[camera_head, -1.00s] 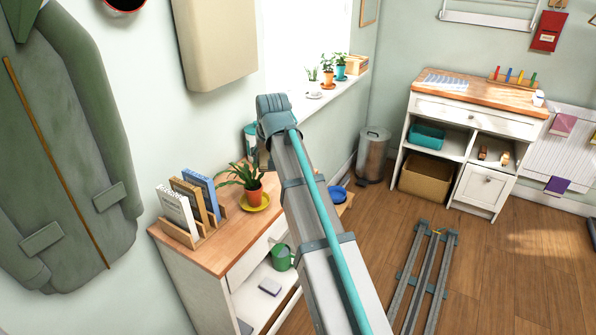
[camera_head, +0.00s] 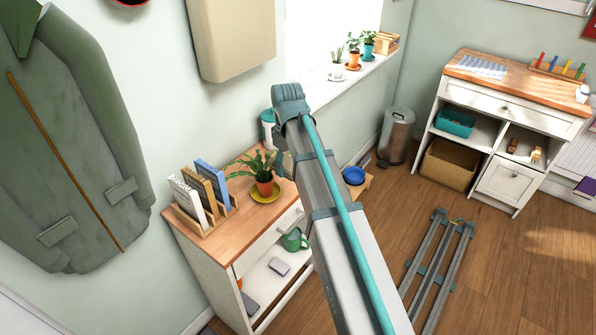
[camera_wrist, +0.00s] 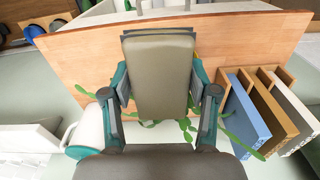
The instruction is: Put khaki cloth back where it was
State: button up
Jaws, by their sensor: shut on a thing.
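My gripper (camera_wrist: 160,100) is shut on the khaki cloth (camera_wrist: 160,75), which looks like a flat, folded rectangle between the two fingers in the wrist view. A small khaki patch of it (camera_head: 285,164) shows beside my arm in the head view, where my arm hides most of the gripper. The gripper is above the wooden top of the white cabinet (camera_head: 222,243). Green plant leaves (camera_wrist: 240,145) show under and beside the fingers. Whether the cloth touches anything below cannot be told.
Upright books in a wooden rack (camera_head: 200,195) and a potted plant on a yellow saucer (camera_head: 264,183) stand on the cabinet top. A white and teal canister (camera_wrist: 88,130) is near the gripper. A green mug (camera_head: 294,240) sits on the shelf below. A bin (camera_head: 397,135) stands beyond.

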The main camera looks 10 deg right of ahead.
jog(key=shift+s+d+n, duration=0.1)
jog(key=shift+s+n, duration=0.2)
jog(key=shift+s, duration=0.15)
jog(key=shift+w+d+f, duration=0.1)
jog(key=shift+w+d, duration=0.05)
jog(key=shift+w, duration=0.1)
jog(key=w+d+f+p, duration=0.1)
jog(key=w+f, duration=0.1)
jog(key=w, duration=0.1)
jog(key=w+d+f+p, duration=0.2)
jog(key=w+f, duration=0.1)
jog(key=w, duration=0.1)
jog(key=w+d+f+p, duration=0.1)
jog(key=w+f, duration=0.1)
jog(key=w, duration=0.1)
jog(key=shift+w+d+f+p, duration=0.3)
jog(key=shift+w+d+f, duration=0.05)
jog(key=shift+d+f, duration=0.05)
jog(key=shift+w+d+f+p, duration=0.2)
jog(key=shift+w+f, duration=0.1)
jog(key=shift+f, duration=0.15)
jog(key=shift+w+d+f+p, duration=0.1)
jog(key=shift+w+f+p, duration=0.05)
jog(key=shift+w+f, duration=0.2)
jog(key=shift+f+p, duration=0.9)
jog(key=shift+f, duration=0.8)
jog(key=shift+f, duration=0.15)
jog(key=o, duration=1.1)
